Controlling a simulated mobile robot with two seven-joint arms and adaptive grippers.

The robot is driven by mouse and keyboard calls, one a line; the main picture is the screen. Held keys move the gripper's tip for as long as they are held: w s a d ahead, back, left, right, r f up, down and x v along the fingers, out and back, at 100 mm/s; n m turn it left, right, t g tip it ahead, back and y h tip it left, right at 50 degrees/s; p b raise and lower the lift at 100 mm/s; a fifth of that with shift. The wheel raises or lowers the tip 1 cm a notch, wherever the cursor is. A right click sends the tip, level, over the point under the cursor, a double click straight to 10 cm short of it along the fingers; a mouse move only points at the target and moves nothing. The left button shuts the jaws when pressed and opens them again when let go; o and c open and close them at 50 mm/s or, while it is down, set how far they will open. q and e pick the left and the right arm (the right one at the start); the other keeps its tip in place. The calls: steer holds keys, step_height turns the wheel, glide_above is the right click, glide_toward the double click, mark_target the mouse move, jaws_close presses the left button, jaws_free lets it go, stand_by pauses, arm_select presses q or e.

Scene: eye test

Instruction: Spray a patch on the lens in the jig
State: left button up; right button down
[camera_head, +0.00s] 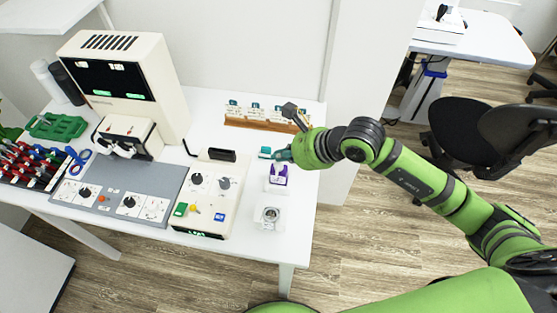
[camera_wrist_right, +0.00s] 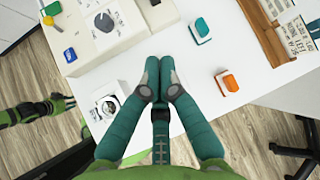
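The lens jig (camera_head: 269,217) is a small pale block with a dark-rimmed round part, near the table's right front corner. In the wrist view the jig (camera_wrist_right: 108,104) lies left of my right fingers. I cannot make out any patch on the lens. My right gripper (camera_head: 284,155) reaches in from the right, above the table behind the jig. In the wrist view its teal fingers (camera_wrist_right: 159,72) are together, with nothing visible between them. A purple-and-white item (camera_head: 278,175) stands between jig and gripper; the wrist view does not show it.
A teal-and-white block (camera_wrist_right: 201,30) and an orange-and-white block (camera_wrist_right: 227,81) stand beside my fingers. A cream control box (camera_head: 209,205) is left of the jig. A wooden card rack (camera_head: 262,125) stands behind. The table edge is close on the right.

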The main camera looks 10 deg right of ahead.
steer(key=shift+s+d+f, duration=0.1)
steer(key=shift+f, duration=0.3)
steer(key=shift+r, duration=0.3)
steer(key=shift+r+p, duration=1.55)
steer(key=shift+r, duration=1.6)
